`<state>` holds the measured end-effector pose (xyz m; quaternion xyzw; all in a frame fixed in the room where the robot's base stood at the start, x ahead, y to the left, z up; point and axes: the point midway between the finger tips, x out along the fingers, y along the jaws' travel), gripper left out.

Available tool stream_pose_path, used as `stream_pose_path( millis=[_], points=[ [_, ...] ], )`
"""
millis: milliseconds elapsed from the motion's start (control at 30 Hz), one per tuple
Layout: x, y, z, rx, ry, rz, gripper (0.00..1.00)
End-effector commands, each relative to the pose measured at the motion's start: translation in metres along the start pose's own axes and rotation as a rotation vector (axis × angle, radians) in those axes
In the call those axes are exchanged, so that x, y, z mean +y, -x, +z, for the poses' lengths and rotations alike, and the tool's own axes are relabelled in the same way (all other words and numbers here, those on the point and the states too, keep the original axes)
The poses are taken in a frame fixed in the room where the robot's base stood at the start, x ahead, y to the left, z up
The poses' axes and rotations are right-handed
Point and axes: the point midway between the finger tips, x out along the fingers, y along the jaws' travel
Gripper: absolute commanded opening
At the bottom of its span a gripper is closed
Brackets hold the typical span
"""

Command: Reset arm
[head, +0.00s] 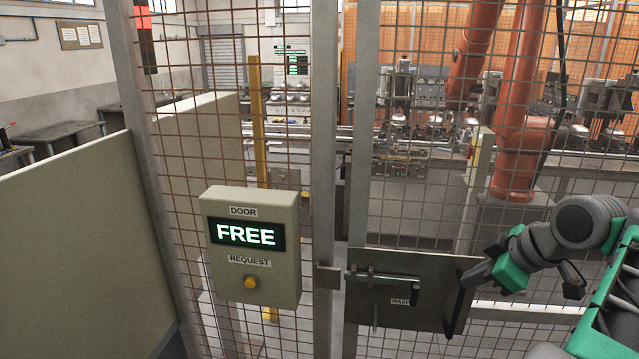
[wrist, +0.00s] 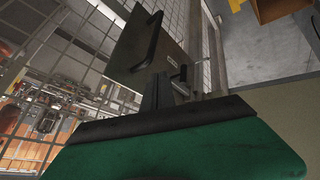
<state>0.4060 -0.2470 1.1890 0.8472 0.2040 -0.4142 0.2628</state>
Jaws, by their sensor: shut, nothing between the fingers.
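My gripper (head: 475,275) is at the right of the head view, on my green and grey arm. Its fingers are shut and empty, pointing left toward the right edge of the hasp plate (head: 395,310). A black pull handle (head: 458,308) stands on that plate, just left of and below the fingertips; I cannot tell whether they touch it. In the wrist view the dark fingers (wrist: 157,95) rise from the gripper body, below the plate (wrist: 135,45) and its black handle (wrist: 150,40).
A mesh fence with a door fills the front. A door box (head: 251,248) reads FREE above a yellow request button (head: 251,282). A sliding bolt (head: 385,279) lies across the plate. Behind the mesh are an orange robot arm (head: 520,110) and machines. A beige panel (head: 80,250) stands left.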

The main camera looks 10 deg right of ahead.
Motion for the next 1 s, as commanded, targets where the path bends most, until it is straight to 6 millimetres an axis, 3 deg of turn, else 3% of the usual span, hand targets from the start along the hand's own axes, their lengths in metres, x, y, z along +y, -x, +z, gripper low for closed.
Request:
stream_pose_path(
  millis=[67,167,300,467,633,767,867,1000],
  points=[
    [0.01,-0.012,0.028,-0.048,-0.304,0.033,0.0],
    [0.005,-0.032,0.072,-0.118,-0.663,0.065,0.0],
    [-0.018,-0.046,0.125,-0.222,-1.051,0.131,0.0],
    [-0.067,-0.064,0.149,-0.35,-1.322,0.199,0.0],
    [-0.129,-0.085,0.138,-0.47,-1.349,0.235,0.0],
    [-0.171,-0.099,0.11,-0.502,-1.229,0.223,0.0],
    [-0.203,-0.111,0.066,-0.466,-1.051,0.169,0.0],
    [-0.236,-0.115,-0.007,-0.359,-0.802,0.091,0.0]
  ],
)
